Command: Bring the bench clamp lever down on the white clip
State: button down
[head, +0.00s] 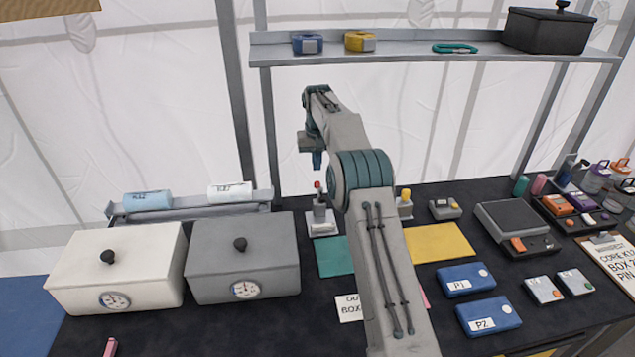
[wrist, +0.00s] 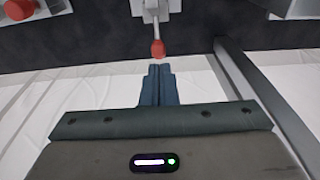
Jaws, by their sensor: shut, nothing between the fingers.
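The bench clamp (head: 320,214) stands on a pale base behind the teal mat. Its lever (head: 317,186) has a red tip and points up. In the wrist view the red-tipped lever (wrist: 157,47) comes down from a pale bracket at the top edge, its tip just beyond my fingertips. My gripper (head: 317,163) is above the clamp, pointing down, a little above the red tip. In the wrist view my gripper (wrist: 159,68) has its fingers together and empty; whether they touch the lever I cannot tell. I cannot make out the white clip.
A teal mat (head: 333,259) lies in front of the clamp, partly behind my arm. A grey lidded box (head: 243,270) stands to the left. A yellow-topped device (head: 405,200) stands to the right. A shelf (head: 400,54) runs above the bench. A red knob (wrist: 18,9) shows in the wrist view.

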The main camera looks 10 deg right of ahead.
aim_at(316, 184)
notch_tip(316, 184, down, 4)
jog(key=shift+w+p, duration=0.15)
jog(key=shift+p, duration=0.15)
jog(key=shift+s+a+f, duration=0.1)
jog(key=shift+s+f, duration=0.1)
jog(key=shift+s, duration=0.7)
jog(key=shift+s+f, duration=0.15)
jog(key=shift+s, duration=0.7)
jog(key=shift+s+f, duration=0.1)
jog(key=shift+f, duration=0.1)
jog(key=shift+s+f+b, duration=0.1)
jog(key=shift+b, duration=0.4)
jog(key=shift+s+t, duration=0.1)
jog(key=shift+t, duration=0.2)
